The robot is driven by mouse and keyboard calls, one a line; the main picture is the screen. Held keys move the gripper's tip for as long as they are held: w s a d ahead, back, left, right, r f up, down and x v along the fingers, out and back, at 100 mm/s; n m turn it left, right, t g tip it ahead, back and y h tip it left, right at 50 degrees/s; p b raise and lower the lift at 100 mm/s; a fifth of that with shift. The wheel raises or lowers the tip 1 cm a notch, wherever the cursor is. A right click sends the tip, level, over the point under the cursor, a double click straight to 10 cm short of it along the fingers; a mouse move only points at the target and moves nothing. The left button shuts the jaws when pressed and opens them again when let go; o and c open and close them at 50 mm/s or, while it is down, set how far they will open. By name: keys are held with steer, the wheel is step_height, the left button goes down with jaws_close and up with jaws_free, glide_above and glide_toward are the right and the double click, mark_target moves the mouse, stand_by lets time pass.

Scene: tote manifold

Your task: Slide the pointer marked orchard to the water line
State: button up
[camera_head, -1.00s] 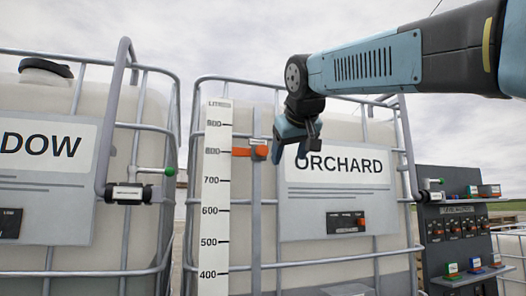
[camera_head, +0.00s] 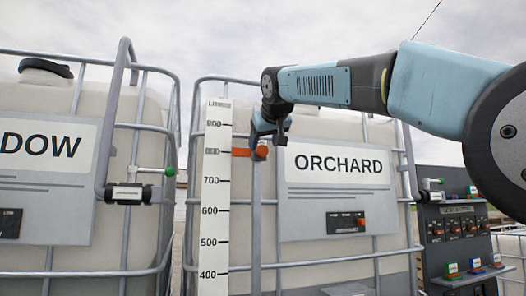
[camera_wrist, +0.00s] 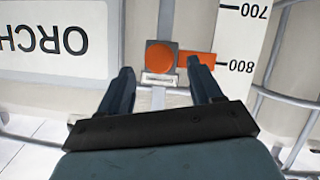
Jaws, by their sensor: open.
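The orange pointer (camera_head: 241,152) on the ORCHARD tank (camera_head: 335,255) points left at about 800 on the white litre scale (camera_head: 214,225). It sits on a vertical grey rail, and its round orange knob (camera_wrist: 161,56) with a small label plate shows in the wrist view. My gripper (camera_head: 265,141) is at the pointer's right end and partly covers it. In the wrist view my open gripper (camera_wrist: 160,72) has a finger on each side of the knob, apart from it. A darker grey zone shows low in the tank; I cannot tell whether its edge is the water line.
Metal cage bars (camera_head: 330,262) surround the tank. The ORCHARD sign (camera_head: 340,185) stands right of the rail. A second tank (camera_head: 75,270), its sign ending in DOW, is at left. A dark control panel (camera_head: 455,235) is at right. The rail below the pointer is clear.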

mark_target(263, 148)
steer(key=shift+x, duration=2.4)
steer(key=shift+c, duration=0.2)
